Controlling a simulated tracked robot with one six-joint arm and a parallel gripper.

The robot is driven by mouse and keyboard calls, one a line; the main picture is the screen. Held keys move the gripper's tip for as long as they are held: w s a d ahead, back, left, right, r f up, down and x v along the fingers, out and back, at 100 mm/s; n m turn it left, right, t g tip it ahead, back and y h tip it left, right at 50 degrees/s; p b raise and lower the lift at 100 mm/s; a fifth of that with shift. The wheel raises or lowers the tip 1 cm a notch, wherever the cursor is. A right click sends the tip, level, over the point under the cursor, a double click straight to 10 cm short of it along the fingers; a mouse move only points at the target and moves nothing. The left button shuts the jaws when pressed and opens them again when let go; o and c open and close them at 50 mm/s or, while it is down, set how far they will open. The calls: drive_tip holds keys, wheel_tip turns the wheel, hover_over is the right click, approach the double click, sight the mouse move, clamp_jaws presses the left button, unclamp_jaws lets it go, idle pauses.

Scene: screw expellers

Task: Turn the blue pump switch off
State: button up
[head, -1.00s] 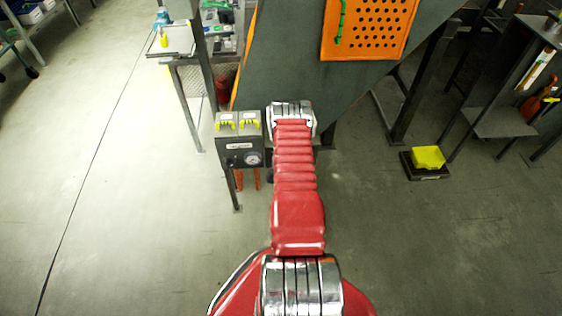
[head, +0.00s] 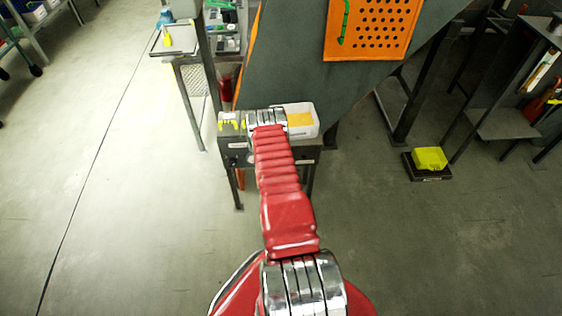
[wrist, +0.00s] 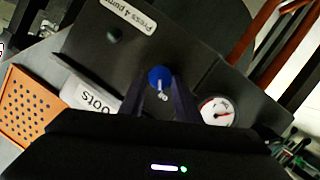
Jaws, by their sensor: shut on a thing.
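The blue pump switch (wrist: 159,75) is a small round blue knob with a pale line on it, on a dark panel (wrist: 190,58) in the wrist view. My gripper (wrist: 163,88) has its two dark fingers at either side of the knob, shut on it. Small white lettering beside the knob is too small to read. A white label on the panel reads "Press 4 pump", partly cut off. In the head view the dark control box (head: 229,143) stands left of my arm, which hides the switch and my gripper.
A round gauge (wrist: 218,111) is right of the switch and a dark round button (wrist: 113,35) is upper left. A white bin (head: 311,130) is just right of my arm's end. Yellow switches (head: 227,124) top the box.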

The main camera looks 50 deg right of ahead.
drive_tip(key=shift+s+a+f+n, duration=0.1)
drive_tip(key=shift+a+f+n, duration=0.15)
drive_tip(key=shift+f+n, duration=0.05)
drive_tip(key=o, duration=1)
drive_tip(key=shift+d+r, duration=0.15)
drive_tip(key=shift+o, duration=0.2)
drive_tip(key=v, duration=1.3)
drive_tip(key=shift+a, duration=0.45)
